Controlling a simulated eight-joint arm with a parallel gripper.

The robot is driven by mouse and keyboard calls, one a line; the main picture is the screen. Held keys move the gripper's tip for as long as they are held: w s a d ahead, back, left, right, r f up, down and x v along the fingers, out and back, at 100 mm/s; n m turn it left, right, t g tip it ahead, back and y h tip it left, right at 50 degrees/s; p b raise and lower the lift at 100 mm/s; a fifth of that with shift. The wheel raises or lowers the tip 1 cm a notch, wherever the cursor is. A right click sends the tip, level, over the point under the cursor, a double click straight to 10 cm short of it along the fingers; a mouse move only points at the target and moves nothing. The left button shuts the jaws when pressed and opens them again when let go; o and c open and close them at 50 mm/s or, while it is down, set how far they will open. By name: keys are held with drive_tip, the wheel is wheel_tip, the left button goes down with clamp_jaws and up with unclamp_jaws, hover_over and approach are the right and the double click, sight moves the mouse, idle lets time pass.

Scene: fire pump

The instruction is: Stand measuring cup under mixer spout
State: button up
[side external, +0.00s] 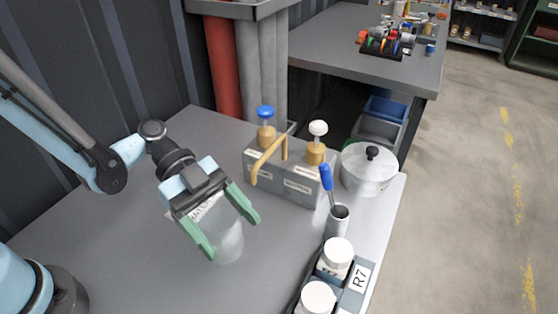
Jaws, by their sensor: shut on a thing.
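My gripper (227,227), with green fingers, is shut on a translucent measuring cup (229,243) at the left middle of the side external view. The fingers lie on either side of the cup, and the gripper body hides its upper part. I cannot tell whether the cup's bottom touches the table. The mixer appears to be the grey box (290,185) with labels on its front, a blue knob (266,113) and a white knob (318,128) on brass stems. Its curved brass spout (268,161) reaches toward the front. The cup is in front of and left of the spout, apart from it.
Right of the mixer stand a lidded pot (368,170) and a small grey cup (338,221) holding a blue-handled tool (326,178). White-capped jars (337,252) sit in a rack labelled R7 (358,279) at the front right. The grey table (110,225) is clear at left.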

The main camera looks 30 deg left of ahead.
drive_tip(key=w, duration=0.1)
drive_tip(key=w+f+n+t, duration=0.1)
drive_tip(key=w, duration=0.1)
drive_tip(key=w+a+n+t, duration=0.1)
drive_tip(key=w, duration=0.1)
drive_tip(key=shift+w+a+f, duration=0.1)
drive_tip(key=shift+w+f, duration=0.05)
drive_tip(key=shift+w, duration=0.1)
drive_tip(key=shift+n+t, duration=0.5)
drive_tip(key=shift+t, duration=0.2)
drive_tip(key=shift+w+d+f, duration=0.25)
drive_tip(key=shift+w+d, duration=0.5)
drive_tip(key=shift+w+d+f, duration=0.25)
drive_tip(key=shift+w+d, duration=0.45)
drive_tip(key=shift+d, duration=0.05)
drive_tip(key=shift+f, duration=0.15)
drive_tip(key=o, duration=1)
drive_tip(key=shift+c, duration=0.2)
